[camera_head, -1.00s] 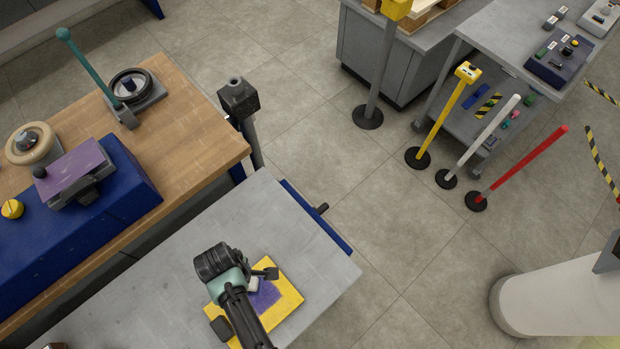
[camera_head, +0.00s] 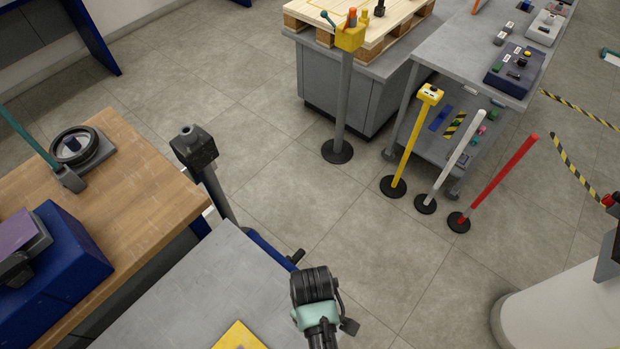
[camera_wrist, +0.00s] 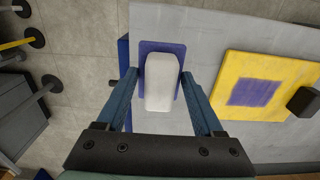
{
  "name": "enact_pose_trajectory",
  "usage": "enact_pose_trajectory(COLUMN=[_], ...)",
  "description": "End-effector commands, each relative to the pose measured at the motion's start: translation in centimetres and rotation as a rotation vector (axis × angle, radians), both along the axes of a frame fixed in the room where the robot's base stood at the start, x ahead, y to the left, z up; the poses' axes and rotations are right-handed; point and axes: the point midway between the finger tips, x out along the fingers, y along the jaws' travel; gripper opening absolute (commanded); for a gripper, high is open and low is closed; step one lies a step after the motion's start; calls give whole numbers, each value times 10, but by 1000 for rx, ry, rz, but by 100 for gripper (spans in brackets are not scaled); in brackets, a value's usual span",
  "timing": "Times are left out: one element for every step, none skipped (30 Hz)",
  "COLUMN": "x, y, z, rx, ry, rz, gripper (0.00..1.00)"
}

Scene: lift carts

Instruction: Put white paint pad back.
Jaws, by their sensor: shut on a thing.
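The white paint pad (camera_wrist: 160,95) shows in the wrist view as a white rounded block with a purple-blue flat plate (camera_wrist: 148,47) under it. My gripper (camera_wrist: 159,75) is shut on it, one blue finger on each side. It is held over the edge of the grey cart top (camera_wrist: 222,28). The yellow board (camera_wrist: 232,75) with a purple square lies to its right, apart from it. In the head view only a corner of the yellow board (camera_head: 238,338) shows at the bottom; my arm hides the pad and fingers.
A dark block (camera_wrist: 302,102) sits at the yellow board's edge. A wooden-top bench (camera_head: 130,170) stands at the left. Yellow, white (camera_head: 452,165) and red (camera_head: 495,183) posts stand before a grey cart (camera_head: 450,50). Open floor lies between.

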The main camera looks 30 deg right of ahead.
Motion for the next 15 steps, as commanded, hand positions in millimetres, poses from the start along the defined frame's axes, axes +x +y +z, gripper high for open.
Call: enact_pose_trajectory(x=[0,0,0,0,1,1,1,0,0,0,0,0,1,1,1], y=[0,0,0,0,0,0,0,0,0,0,0,0,0,0,0], z=[-7,-10,-14,-16,-18,-21,-24,-27,-33,-37,-42,-47,-51,-54,-57], rx=[1,0,-1,0,-1,-1,-1,0,0,1,0,0,-1,0,-1], ry=[1,1,0,0,-1,-1,0,0,1,1,1,1,0,0,-1], rz=[0,0,0,1,1,1,1,1,1,2,2,2,2,3,3], gripper=[17,17,17,17,17,17,17,17,17,17,17,17,17,17,17])
